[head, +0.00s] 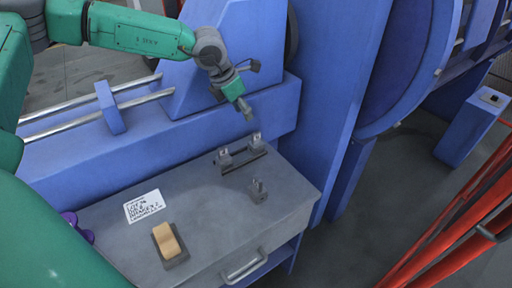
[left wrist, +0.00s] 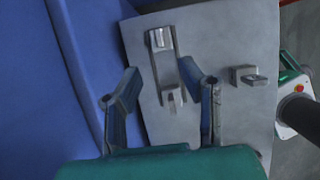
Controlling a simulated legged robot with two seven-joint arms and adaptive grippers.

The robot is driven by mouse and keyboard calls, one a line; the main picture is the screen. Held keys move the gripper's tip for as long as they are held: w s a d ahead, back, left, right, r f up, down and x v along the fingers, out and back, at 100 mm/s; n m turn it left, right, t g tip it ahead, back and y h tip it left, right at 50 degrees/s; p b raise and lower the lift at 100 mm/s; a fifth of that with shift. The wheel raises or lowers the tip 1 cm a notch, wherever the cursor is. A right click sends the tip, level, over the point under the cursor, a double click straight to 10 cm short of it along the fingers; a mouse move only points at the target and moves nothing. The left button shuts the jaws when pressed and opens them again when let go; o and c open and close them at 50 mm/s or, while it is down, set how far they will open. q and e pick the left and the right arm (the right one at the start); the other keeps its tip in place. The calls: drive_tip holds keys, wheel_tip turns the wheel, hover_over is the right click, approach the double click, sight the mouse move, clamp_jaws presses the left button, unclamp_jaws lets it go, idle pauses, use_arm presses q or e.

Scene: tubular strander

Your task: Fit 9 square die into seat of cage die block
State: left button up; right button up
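My left gripper (head: 244,108) hangs in the air above the far side of the grey table. In the left wrist view its two fingers (left wrist: 164,108) are apart, with nothing held between them. Beyond them lies a dark flat rail (head: 240,159) bearing two small upright metal pieces, one at each end; the rail also shows in the left wrist view (left wrist: 183,65). A separate small metal block with an upright post (head: 258,190) stands nearer the table's front; it also shows in the left wrist view (left wrist: 247,76). I cannot tell which piece is the square die. My right gripper is not in view.
A white label card (head: 145,206) and a tan block on a dark base (head: 170,244) lie on the grey table (head: 215,215). A blue machine (head: 250,55) rises behind the table. Red rails (head: 455,225) stand at the right. The table's front right is clear.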

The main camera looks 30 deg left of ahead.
sight(254, 133)
use_arm(q)
drive_tip(key=b+x, duration=0.1)
drive_tip(key=x, duration=0.5)
drive_tip(key=shift+d+f, duration=0.1)
drive_tip(key=shift+f, duration=0.05)
drive_tip(key=shift+x, duration=0.95)
drive_tip(key=x, duration=0.1)
drive_tip(key=b+x, duration=0.1)
drive_tip(key=x, duration=0.1)
drive_tip(key=shift+w+a+f, duration=0.25)
drive_tip(key=shift+f, duration=0.1)
drive_tip(key=shift+w+d+f, duration=0.15)
drive_tip(key=shift+f, duration=0.1)
drive_tip(key=shift+r, duration=0.1)
clamp_jaws()
